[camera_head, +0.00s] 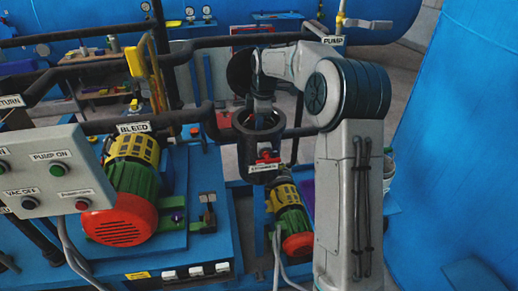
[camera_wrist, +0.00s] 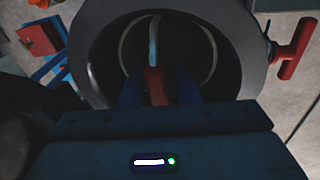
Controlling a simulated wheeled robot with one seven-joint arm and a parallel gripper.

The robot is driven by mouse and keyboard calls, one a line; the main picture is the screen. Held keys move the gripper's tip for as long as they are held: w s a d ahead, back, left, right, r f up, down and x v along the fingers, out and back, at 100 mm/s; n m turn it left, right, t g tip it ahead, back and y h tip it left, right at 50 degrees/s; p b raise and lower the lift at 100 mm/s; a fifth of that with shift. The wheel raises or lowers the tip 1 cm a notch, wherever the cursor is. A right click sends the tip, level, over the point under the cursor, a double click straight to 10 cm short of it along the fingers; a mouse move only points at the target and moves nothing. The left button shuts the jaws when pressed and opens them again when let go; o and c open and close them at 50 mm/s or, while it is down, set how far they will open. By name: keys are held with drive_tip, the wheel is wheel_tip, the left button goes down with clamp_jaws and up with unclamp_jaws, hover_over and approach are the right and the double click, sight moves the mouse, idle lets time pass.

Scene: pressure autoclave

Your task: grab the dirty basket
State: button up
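The dirty basket (camera_wrist: 213,50) sits inside a dark round strainer housing (camera_head: 245,130). In the wrist view its pale curved wire and a light blue strip with a red-brown grip show inside the housing's thick rim (camera_wrist: 240,35). My gripper (camera_wrist: 158,92) points into the housing mouth. Its two dark blue fingers look apart, one on each side of the red-brown grip, and I see no clear contact. In the head view my gripper (camera_head: 263,112) is over and partly in the housing opening. The basket's lower part is hidden in shadow.
A round dark lid (camera_head: 239,72) stands raised behind the housing. A red valve handle (camera_wrist: 297,48) is beside the rim. Black pipes (camera_head: 215,42), a yellow-green-red pump (camera_head: 290,215) and a larger pump (camera_head: 125,190) crowd the area. A blue tank (camera_head: 455,150) stands at right.

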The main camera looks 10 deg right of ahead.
clamp_jaws()
idle(1.2)
